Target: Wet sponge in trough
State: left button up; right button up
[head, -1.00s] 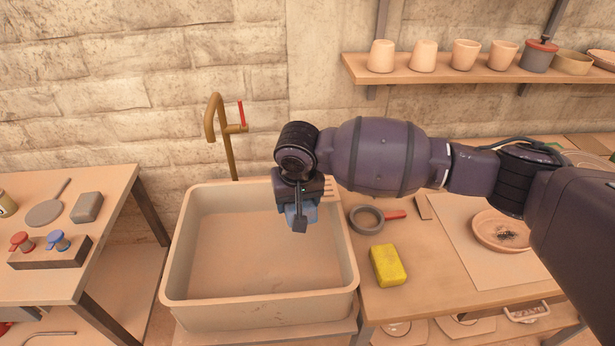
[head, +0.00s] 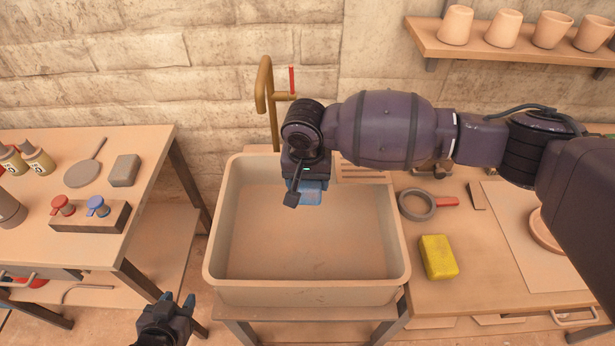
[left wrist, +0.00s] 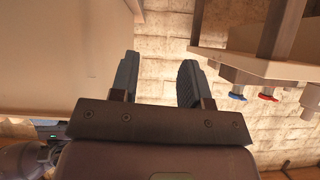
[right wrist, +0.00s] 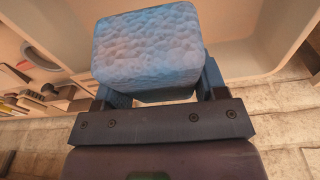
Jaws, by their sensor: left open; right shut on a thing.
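My right gripper (head: 303,180) is shut on a blue sponge (head: 309,192) and holds it over the back middle of the trough (head: 222,238). The sponge fills the jaws in the right wrist view (right wrist: 148,45), with the pale trough behind it. I cannot tell how high it hangs above the trough floor. No water shows in the trough. My left gripper (head: 178,302) is open and empty, low in front of the trough's left corner. Its two apart fingers also show in the left wrist view (left wrist: 157,75).
A brass tap (head: 266,95) with a red lever stands behind the trough. A yellow block (head: 438,257) and a grey ring with a red handle (head: 416,205) lie on the right table. The left table holds a rack (head: 90,228) with red and blue knobs.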

jog(key=shift+w+a+f+b, duration=0.1)
jog(key=shift+w+f+b, duration=0.05)
jog(key=shift+f+b, duration=1.4)
jog(key=shift+b, duration=0.1)
notch_tip(320, 180, down, 9)
jog(key=b, duration=0.3)
jog(key=shift+r, duration=0.1)
